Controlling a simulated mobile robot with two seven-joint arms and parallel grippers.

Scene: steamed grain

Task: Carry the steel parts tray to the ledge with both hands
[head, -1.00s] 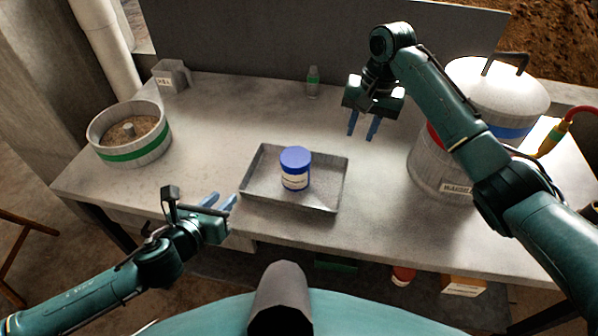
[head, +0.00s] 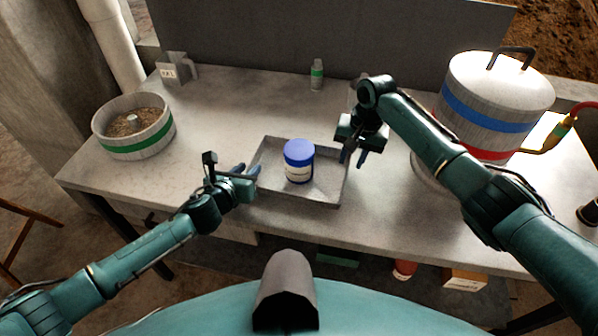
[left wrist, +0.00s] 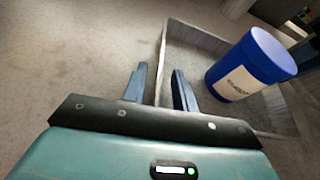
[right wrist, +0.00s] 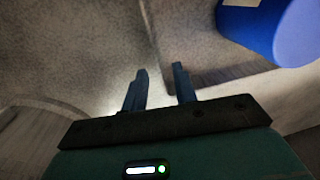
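The steel parts tray (head: 318,198) is a shallow rectangular tray lying flat on the worktop. A blue-lidded jar (head: 299,162) with a pale label stands upright in it. My left gripper (head: 249,170) is open at the tray's left wall; in the left wrist view its fingers (left wrist: 160,88) lie on either side of the wall line. My right gripper (head: 353,158) is open at the tray's right wall; in the right wrist view its fingers (right wrist: 158,88) are apart near the wall. Contact with either wall cannot be told. I cannot make out which surface is the ledge.
A round green-banded bin (head: 134,128) of grain stands at the left. A large lidded pot (head: 490,110) with blue and red bands stands at the right, behind my right arm. A small green-labelled bottle (head: 317,76) and a grey box (head: 174,73) stand at the back.

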